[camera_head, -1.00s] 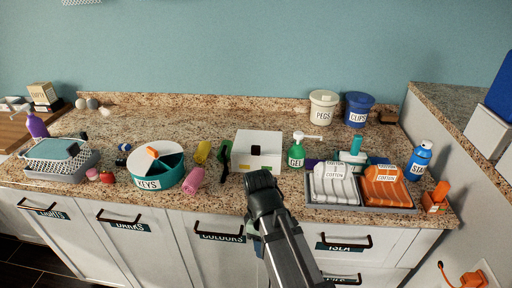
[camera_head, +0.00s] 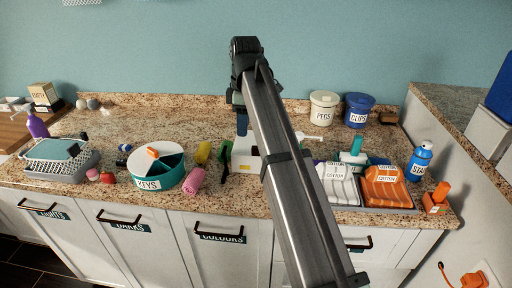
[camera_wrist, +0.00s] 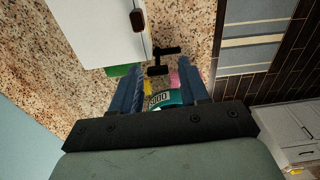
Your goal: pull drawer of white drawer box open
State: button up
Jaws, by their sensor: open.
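The white drawer box (camera_head: 246,162) sits on the granite counter, mostly hidden behind my arm in the head view. In the wrist view its white surface (camera_wrist: 95,30) fills the upper left, with a dark handle (camera_wrist: 137,20) at its right edge. My gripper (camera_head: 242,130) is above the back part of the box in the head view, pointing down. In the wrist view its two blue fingers (camera_wrist: 174,66) are spread and empty, and the handle lies outside them, up and to the left. No contact with the box shows.
The teal round keys holder (camera_head: 157,170), a pink roll (camera_head: 193,179) and a green-and-black item (camera_head: 225,155) stand left of the box. A tray of labelled cloths (camera_head: 375,208) is to the right. Two tubs (camera_head: 323,107) stand at the back. Counter behind the box looks partly clear.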

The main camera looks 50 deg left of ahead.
jog(key=w+r, duration=0.3)
jog(key=w, duration=0.1)
jog(key=shift+t, duration=0.3)
jog(key=f, duration=1.3)
jog(key=shift+w+d+f, duration=0.15)
jog(key=shift+d+f, duration=0.05)
jog(key=shift+f, duration=0.05)
jog(key=shift+c, duration=0.3)
grip_shut()
